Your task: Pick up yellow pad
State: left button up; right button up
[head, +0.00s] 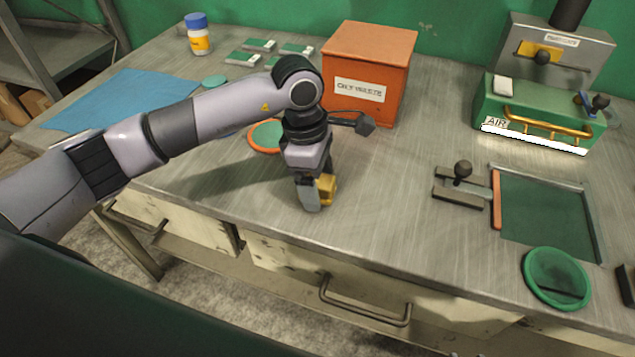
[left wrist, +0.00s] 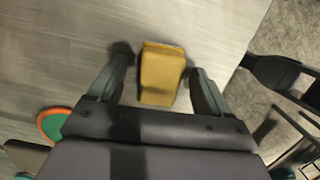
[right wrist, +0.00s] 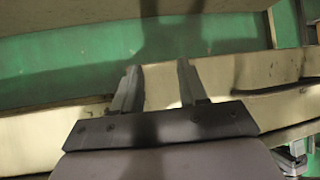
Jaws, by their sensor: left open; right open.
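The yellow pad (head: 327,187) is a small block on the metal bench, near its front edge. In the head view my left gripper (head: 312,206) comes down from above and partly hides it. In the left wrist view the yellow pad (left wrist: 162,74) lies between the two open fingers of my left gripper (left wrist: 160,88), with a gap on each side. I cannot tell how far the fingertips are above the bench. My right gripper (right wrist: 155,85) is open and empty, in front of pale and green surfaces; it does not show in the head view.
An orange box (head: 368,75) stands behind the left gripper. An orange-rimmed green disc (head: 266,136) lies left of it. A green machine (head: 540,110), a green-floored tray (head: 545,215) and a green round dish (head: 556,278) are at right.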

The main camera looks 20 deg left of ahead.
pick_arm(q)
jog(key=c, duration=1.1)
jog(key=shift+r, duration=0.1)
jog(key=shift+c, duration=0.2)
notch_tip(320, 180, up, 20)
jog(key=b, duration=0.1)
jog(key=shift+o, duration=1.3)
jog(key=shift+c, duration=0.7)
